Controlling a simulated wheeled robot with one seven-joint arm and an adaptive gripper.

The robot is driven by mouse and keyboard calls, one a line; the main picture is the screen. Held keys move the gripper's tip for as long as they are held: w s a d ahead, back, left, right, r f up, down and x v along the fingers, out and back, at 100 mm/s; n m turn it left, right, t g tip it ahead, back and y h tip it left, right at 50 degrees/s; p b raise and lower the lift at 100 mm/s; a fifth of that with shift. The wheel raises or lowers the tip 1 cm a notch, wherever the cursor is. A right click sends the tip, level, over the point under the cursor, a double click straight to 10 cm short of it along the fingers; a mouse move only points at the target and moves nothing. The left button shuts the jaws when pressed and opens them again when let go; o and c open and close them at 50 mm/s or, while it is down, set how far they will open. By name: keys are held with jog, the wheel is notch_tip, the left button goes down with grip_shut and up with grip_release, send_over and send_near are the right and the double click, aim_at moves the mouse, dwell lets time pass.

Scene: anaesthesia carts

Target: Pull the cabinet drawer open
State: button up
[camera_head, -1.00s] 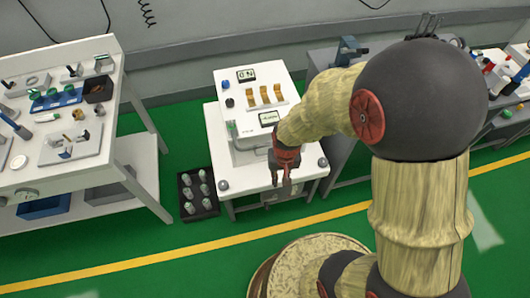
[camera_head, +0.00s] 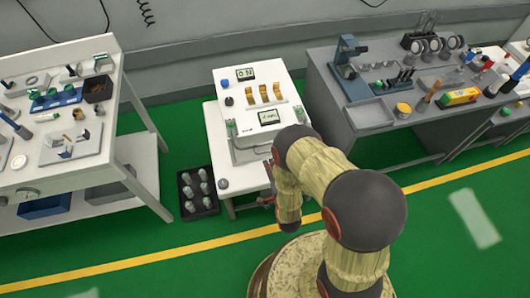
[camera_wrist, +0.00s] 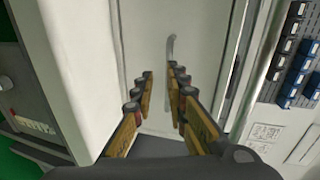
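A white panel (camera_wrist: 150,45) with a slim grey curved handle (camera_wrist: 170,46) fills the middle of the wrist view; I take it for the drawer front, but its edges are not all clear. My gripper (camera_wrist: 160,76) is open, with its two yellow-and-dark fingers pointing at the panel. The handle shows close to the right finger, which partly covers it. I cannot tell whether they touch. In the head view my gripper (camera_head: 267,198) is low at the front of the white cart (camera_head: 215,150), mostly hidden by my arm. The cart's front face is hidden there.
A device with a display and yellow levers (camera_head: 263,95) stands on the cart. A black crate of bottles (camera_head: 197,192) sits on the floor to its left. A white shelf table (camera_head: 125,150) stands further left, a grey workbench (camera_head: 420,110) to the right. Green floor in front is open.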

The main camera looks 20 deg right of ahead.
aim_at(265, 152)
jog(key=shift+m, duration=0.3)
jog(key=x, duration=0.2)
jog(key=r+b+x, duration=0.1)
jog(key=x, duration=0.2)
jog(key=b+x, duration=0.1)
jog(key=x, duration=0.2)
jog(key=shift+w+r, duration=0.1)
jog(key=shift+r, duration=0.1)
jog(key=shift+c, duration=1)
grip_shut()
jog(key=shift+f, duration=0.1)
